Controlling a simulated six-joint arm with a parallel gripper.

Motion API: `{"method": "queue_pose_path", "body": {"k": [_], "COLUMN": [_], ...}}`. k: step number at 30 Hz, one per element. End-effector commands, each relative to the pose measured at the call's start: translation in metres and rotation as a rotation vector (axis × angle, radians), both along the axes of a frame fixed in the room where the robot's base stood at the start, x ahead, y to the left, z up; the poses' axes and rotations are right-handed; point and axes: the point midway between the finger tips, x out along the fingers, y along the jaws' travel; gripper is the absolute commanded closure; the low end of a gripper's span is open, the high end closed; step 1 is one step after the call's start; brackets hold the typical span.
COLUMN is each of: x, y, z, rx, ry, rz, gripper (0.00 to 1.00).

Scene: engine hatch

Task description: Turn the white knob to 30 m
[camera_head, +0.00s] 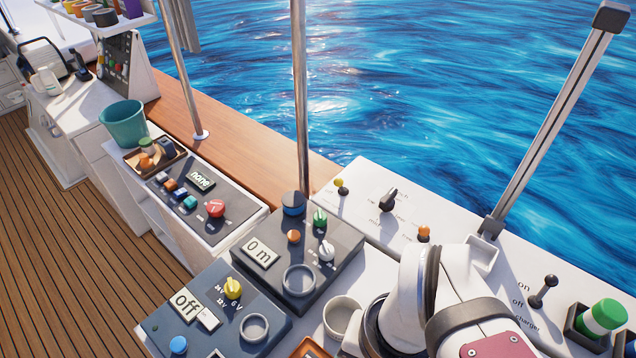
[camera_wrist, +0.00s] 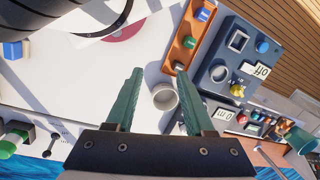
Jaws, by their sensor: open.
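The white knob (camera_head: 326,250) sits on the right part of a dark panel (camera_head: 345,246), with small scale marks beside it. The panel's display (camera_head: 260,252) reads "0 m" and also shows in the wrist view (camera_wrist: 222,114). In the wrist view my gripper (camera_wrist: 160,72) is open, its two green fingers apart with nothing held between them. I cannot make out the white knob in that view. In the head view my arm is at the lower right, and my fingers are not visible there.
A blue knob (camera_head: 293,203), a green knob (camera_head: 320,217), an orange knob (camera_head: 294,236) and a grey ring (camera_head: 299,280) share the panel. A white cup (camera_head: 341,315) stands in front. A panel reading "off" (camera_head: 186,305) with a yellow knob (camera_head: 233,289) lies at left.

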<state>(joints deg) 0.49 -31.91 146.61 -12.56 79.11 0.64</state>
Motion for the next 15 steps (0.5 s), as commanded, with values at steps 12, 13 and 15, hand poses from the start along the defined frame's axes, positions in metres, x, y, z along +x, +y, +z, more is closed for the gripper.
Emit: {"method": "queue_pose_path", "body": {"k": [12, 13, 15], "x": [0.254, 0.269, 0.292], "y": [-0.006, -0.006, -0.006], "z": [0.016, 0.010, 0.000], "rx": [-0.069, -0.073, -0.079], "ry": [-0.081, -0.084, -0.091], "rz": [0.806, 0.856, 0.942], "gripper": [0.27, 0.27, 0.27]}}
